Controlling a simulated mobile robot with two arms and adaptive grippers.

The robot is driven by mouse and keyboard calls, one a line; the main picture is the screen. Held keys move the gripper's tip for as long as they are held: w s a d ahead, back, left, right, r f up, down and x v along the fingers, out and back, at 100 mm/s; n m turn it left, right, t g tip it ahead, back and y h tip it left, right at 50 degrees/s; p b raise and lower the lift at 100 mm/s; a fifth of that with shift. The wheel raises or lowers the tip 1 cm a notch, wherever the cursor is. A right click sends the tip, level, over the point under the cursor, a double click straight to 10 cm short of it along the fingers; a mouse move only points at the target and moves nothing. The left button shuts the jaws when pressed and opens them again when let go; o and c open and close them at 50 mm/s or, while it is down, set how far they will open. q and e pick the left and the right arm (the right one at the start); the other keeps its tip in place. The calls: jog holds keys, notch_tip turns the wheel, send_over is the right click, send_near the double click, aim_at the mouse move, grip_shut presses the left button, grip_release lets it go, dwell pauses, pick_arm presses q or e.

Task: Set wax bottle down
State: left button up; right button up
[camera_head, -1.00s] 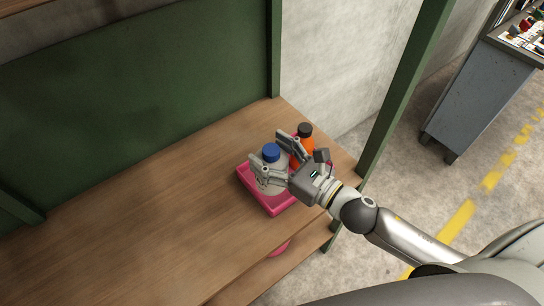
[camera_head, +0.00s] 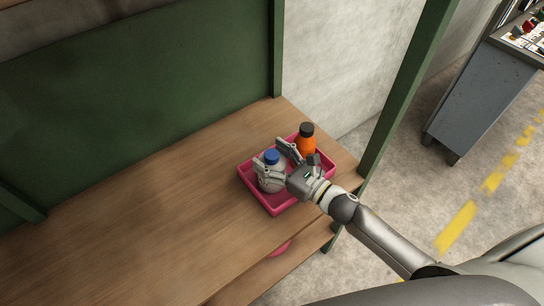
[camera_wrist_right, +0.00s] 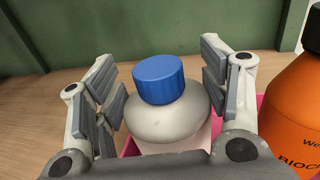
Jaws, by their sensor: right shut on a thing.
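The white-grey bottle with a blue cap (camera_head: 272,181) stands about upright inside the pink tray (camera_head: 262,204). My right gripper (camera_head: 274,161) is around the bottle's body and shut on it. In the right wrist view the bottle (camera_wrist_right: 168,118) sits between the two fingers, its blue cap above the fingertips' middle. Its base is hidden in that view, so I cannot tell for certain whether it touches the tray floor. My left gripper is not in view.
An orange bottle with a dark cap (camera_head: 306,143) stands in the tray's back right part, close to my right gripper. The wooden shelf (camera_head: 150,220) is clear to the left. A green post (camera_head: 405,95) rises at the right. A pink thing shows below the shelf's front edge.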

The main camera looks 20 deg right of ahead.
jog(key=o, duration=1.4)
jog(key=shift+f, duration=0.1)
jog(key=o, duration=0.4)
jog(key=shift+r, duration=0.2)
jog(key=shift+s+d+f, duration=0.15)
jog(key=shift+s, duration=0.15)
jog(key=shift+b+v, duration=1.45)
jog(key=shift+v, duration=4.25)
